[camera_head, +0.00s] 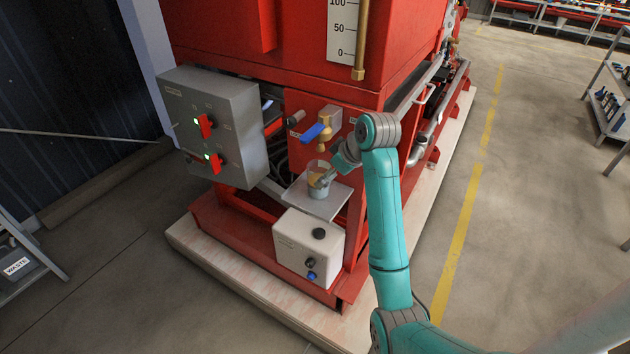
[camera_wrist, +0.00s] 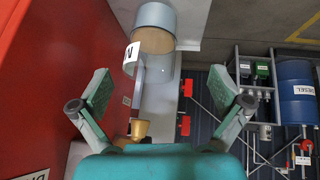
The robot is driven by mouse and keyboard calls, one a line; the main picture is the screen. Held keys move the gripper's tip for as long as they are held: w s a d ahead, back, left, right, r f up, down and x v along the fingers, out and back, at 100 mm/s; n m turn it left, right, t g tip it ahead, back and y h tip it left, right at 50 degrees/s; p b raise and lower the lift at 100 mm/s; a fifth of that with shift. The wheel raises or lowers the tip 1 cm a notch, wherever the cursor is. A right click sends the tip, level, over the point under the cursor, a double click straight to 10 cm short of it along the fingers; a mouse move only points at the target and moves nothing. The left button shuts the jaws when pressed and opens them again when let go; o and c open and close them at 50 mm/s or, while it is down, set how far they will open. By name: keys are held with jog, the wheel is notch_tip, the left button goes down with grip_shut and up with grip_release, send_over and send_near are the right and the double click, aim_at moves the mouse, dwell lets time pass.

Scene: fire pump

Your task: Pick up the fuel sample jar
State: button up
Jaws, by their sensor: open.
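The fuel sample jar (camera_head: 316,190) is a clear cup with a tan layer in it. It stands on a small grey shelf (camera_head: 325,203) below a brass tap with a blue lever (camera_head: 316,132). In the wrist view, the jar (camera_wrist: 154,30) is at the top centre, just beyond the fingertips. My gripper (camera_head: 328,178) reaches in from the right, close beside the jar and partly overlapping it in the head view. In the wrist view, my gripper (camera_wrist: 160,82) has its two fingers spread wide with nothing held between them. Contact with the jar cannot be told.
A grey control box (camera_head: 212,125) with red switches stands left of the shelf. The red pump housing (camera_head: 290,50) rises behind. Open floor (camera_head: 520,220) lies to the right.

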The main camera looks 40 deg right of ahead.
jog(key=w+f, duration=0.1)
jog(key=w+d+f, duration=0.1)
jog(key=w+f, duration=0.1)
jog(key=shift+w, duration=0.15)
jog(key=shift+s+f+x, duration=0.1)
jog(key=shift+s+x, duration=0.1)
jog(key=shift+x, duration=1.1)
jog(key=shift+s+f+x, duration=0.15)
jog(key=shift+s+x, duration=0.05)
jog(key=shift+x, duration=1.15)
jog(key=c, duration=1.7)
jog(key=shift+o, duration=0.2)
jog(key=shift+r, duration=0.15)
